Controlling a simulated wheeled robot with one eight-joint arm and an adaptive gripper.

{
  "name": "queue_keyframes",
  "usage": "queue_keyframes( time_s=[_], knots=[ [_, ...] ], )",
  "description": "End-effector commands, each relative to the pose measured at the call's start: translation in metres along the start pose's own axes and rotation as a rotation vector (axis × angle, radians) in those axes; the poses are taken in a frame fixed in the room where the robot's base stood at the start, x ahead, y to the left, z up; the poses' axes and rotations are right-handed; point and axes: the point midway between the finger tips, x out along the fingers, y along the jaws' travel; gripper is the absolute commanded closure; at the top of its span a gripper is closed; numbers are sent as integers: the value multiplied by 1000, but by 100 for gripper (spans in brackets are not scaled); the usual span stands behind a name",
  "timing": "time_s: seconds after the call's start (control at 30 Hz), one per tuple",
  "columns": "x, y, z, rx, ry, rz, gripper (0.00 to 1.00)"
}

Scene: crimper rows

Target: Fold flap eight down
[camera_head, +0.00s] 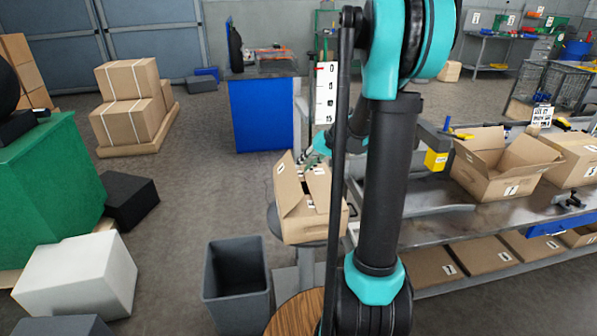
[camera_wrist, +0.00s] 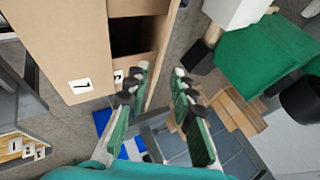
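An open cardboard box (camera_head: 312,222) sits on a round stool in the middle of the head view, with flaps raised and small white labels on them. In the wrist view the box (camera_wrist: 60,35) fills the upper left, with its dark opening beside a panel labelled 7. A second, partly covered label (camera_wrist: 118,75) is too small to read, so I cannot tell which flap is eight. My gripper (camera_wrist: 162,72) is open, its fingers spread near a narrow upright flap (camera_wrist: 165,60). I cannot tell whether they touch it. In the head view my arm hides most of the gripper.
A grey bin (camera_head: 236,285) stands on the floor left of the stool. A metal workbench (camera_head: 420,235) at the right bears another open box (camera_head: 505,165) and tools. A blue cabinet (camera_head: 262,115) stands behind. The floor left of the bin is partly clear.

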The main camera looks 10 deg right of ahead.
Motion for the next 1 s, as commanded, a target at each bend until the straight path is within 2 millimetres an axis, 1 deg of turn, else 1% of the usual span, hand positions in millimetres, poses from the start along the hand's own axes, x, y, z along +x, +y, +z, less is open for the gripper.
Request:
queue_keyframes(
  time_s=[0.03, 0.1, 0.2, 0.3, 0.43, 0.7, 0.77, 0.87, 0.9, 0.97, 1.0],
  knots=[
    [-11, 1, 0, 2, 1, 1, 76],
    [-23, 0, 0, 1, 0, 1, 76],
    [-38, 1, 0, 2, 1, 2, 76],
    [-48, 1, 0, 0, 0, 1, 76],
    [-54, 0, 0, 0, 0, 1, 76],
    [-55, 0, 0, 0, 0, 1, 76],
    [-55, 0, 1, -1, -1, 1, 83],
    [-54, -2, 10, -6, -6, 15, 96],
    [-53, -4, 18, -9, -10, 28, 100],
    [-52, -7, 35, -16, -19, 56, 100],
    [-51, -9, 50, -24, -27, 81, 100]
  ],
)
